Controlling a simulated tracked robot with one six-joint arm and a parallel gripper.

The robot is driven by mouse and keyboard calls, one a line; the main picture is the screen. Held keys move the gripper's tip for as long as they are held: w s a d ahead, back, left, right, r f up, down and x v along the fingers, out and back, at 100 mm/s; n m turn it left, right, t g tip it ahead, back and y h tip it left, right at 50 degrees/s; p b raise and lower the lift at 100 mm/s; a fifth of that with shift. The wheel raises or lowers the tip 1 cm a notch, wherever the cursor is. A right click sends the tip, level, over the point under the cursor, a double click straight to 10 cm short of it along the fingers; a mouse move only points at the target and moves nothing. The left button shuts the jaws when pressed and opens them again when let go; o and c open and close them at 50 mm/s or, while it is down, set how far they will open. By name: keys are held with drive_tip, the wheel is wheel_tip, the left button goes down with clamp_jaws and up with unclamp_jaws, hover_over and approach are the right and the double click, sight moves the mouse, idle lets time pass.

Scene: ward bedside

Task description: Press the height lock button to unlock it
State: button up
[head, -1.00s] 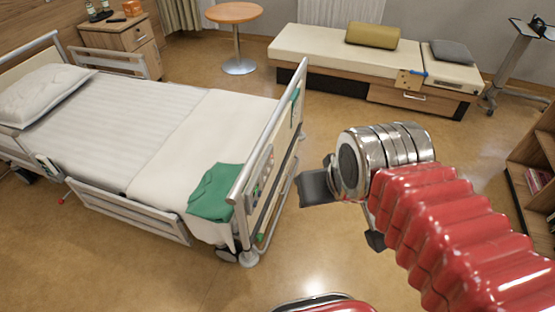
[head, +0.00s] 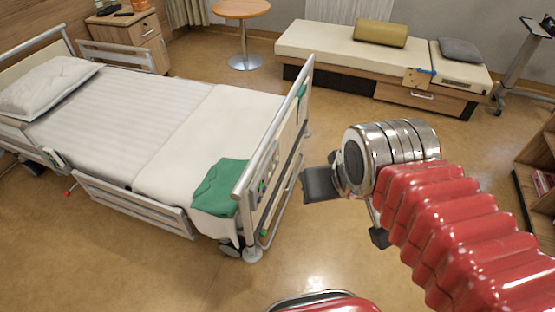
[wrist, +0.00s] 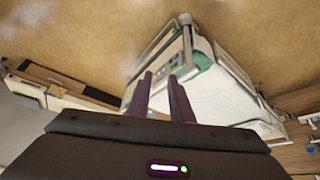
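The hospital bed's footboard (head: 278,150) faces my arm in the head view. A small control panel (head: 268,168) with little coloured marks sits on its outer face. The marks are too small to tell which is the height lock button. My gripper shows in the wrist view (wrist: 162,82) with two dark fingers apart and nothing between them. Beyond them, the bed end (wrist: 190,55) appears upside down; the button cannot be made out there. In the head view, my wrist is right of the footboard, apart from it in the picture, and the fingertips cannot be made out.
A green cloth (head: 219,187) hangs over the bed's near foot corner. A bench with a yellow cushion (head: 380,32) stands at the back, left of a wheeled stand (head: 520,60). A shelf (head: 540,180) is at the right. The floor (head: 340,245) around the bed end is clear.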

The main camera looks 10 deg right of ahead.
clamp_jaws()
idle(1.4)
